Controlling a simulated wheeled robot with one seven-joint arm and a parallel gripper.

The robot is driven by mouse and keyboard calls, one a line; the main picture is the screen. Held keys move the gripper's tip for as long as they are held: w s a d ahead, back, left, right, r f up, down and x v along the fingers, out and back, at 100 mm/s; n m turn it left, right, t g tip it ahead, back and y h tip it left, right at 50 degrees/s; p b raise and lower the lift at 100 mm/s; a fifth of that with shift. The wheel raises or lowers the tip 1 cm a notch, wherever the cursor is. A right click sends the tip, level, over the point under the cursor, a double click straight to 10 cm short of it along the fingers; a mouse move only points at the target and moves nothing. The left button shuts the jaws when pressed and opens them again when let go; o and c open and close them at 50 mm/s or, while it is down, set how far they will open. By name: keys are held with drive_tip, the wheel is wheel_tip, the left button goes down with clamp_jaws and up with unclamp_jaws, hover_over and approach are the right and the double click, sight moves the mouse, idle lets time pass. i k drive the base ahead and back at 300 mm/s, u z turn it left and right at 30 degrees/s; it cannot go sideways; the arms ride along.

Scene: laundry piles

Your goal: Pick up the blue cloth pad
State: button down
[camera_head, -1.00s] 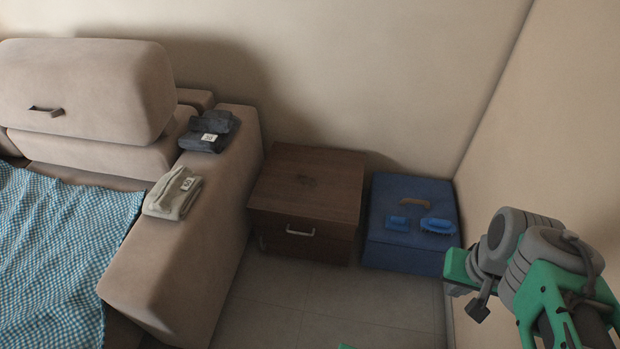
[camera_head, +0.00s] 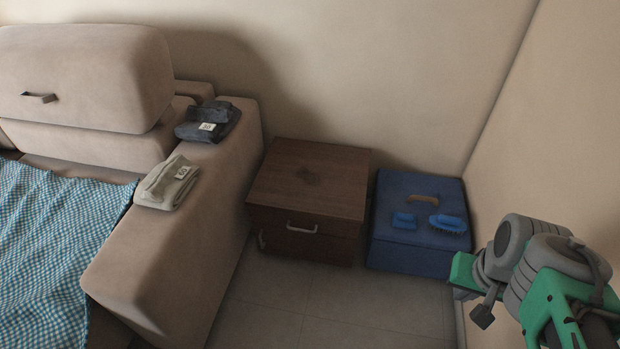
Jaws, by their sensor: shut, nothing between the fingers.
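A small blue pad (camera_head: 403,220) lies on the lid of a dark blue box (camera_head: 390,255), left of a blue brush (camera_head: 448,224) with bristles. I take this to be the blue cloth pad; it is small in this view. My gripper (camera_head: 482,317) is at the lower right, by the right wall, in front of and to the right of the box. Its dark tips look closed together, with nothing held. It is apart from the pad, and my wrist partly hides its green body.
A brown tan-coloured handle-like piece (camera_head: 423,198) lies behind the pad. A wooden cabinet (camera_head: 310,180) stands left of the box. A sofa (camera_head: 200,240) bears a grey folded cloth (camera_head: 168,184), a dark one (camera_head: 208,122) and a checked blanket (camera_head: 50,260). The floor (camera_head: 340,310) in front is clear.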

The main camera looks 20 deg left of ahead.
sight(399, 220)
drive_tip(key=u, duration=0.35)
drive_tip(key=i, duration=0.55)
drive_tip(key=u, duration=1.2)
drive_tip(key=i, duration=0.7)
drive_tip(key=u, duration=0.75)
